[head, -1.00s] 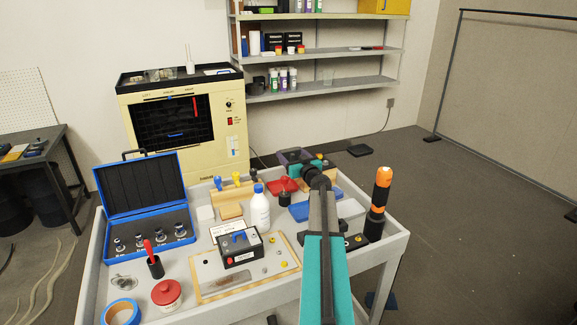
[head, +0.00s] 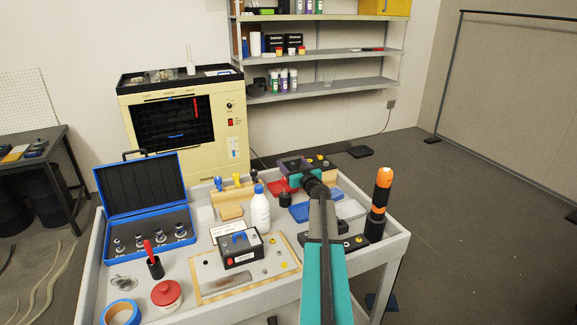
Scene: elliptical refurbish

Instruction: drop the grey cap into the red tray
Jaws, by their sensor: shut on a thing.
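The red tray (head: 279,186) lies near the far edge of the cart, partly covered by my arm's end. My gripper (head: 290,167) is above and just behind the red tray in the picture, small and seen from behind my wrist. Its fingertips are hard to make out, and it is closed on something. The grey cap itself cannot be made out; it is hidden at the gripper.
A blue tray (head: 301,213) and a pale tray (head: 350,209) lie right of the red tray. A black cylinder (head: 285,199) and a white bottle (head: 260,211) stand in front. An orange-and-black tool (head: 381,190) stands upright at right. A blue case (head: 140,195) is open at left.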

